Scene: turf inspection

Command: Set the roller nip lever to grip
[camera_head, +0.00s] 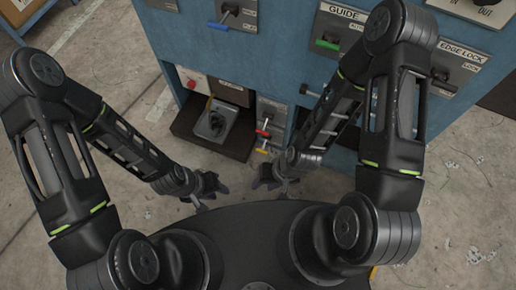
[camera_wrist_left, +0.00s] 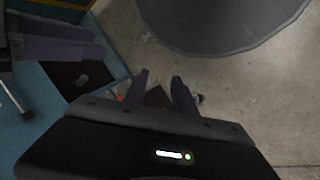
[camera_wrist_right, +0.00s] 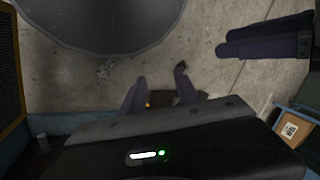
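No label reading roller nip is legible, so I cannot tell which lever it is. Low down are a red-tipped lever (camera_head: 263,132) and a yellow-tipped lever (camera_head: 262,151). My left gripper (camera_head: 212,196) is open, low in front of the machine, touching no lever. My right gripper (camera_head: 272,184) is open, just below the yellow-tipped lever, apart from it. Both wrist views show spread fingers.
A red button (camera_head: 191,84) and a grey tray-like fixture (camera_head: 214,126) sit low on the machine's left. An IN/OUT panel (camera_head: 484,8) is at upper right. My right arm covers part of the machine's front. Concrete floor (camera_head: 100,70) is clear at left.

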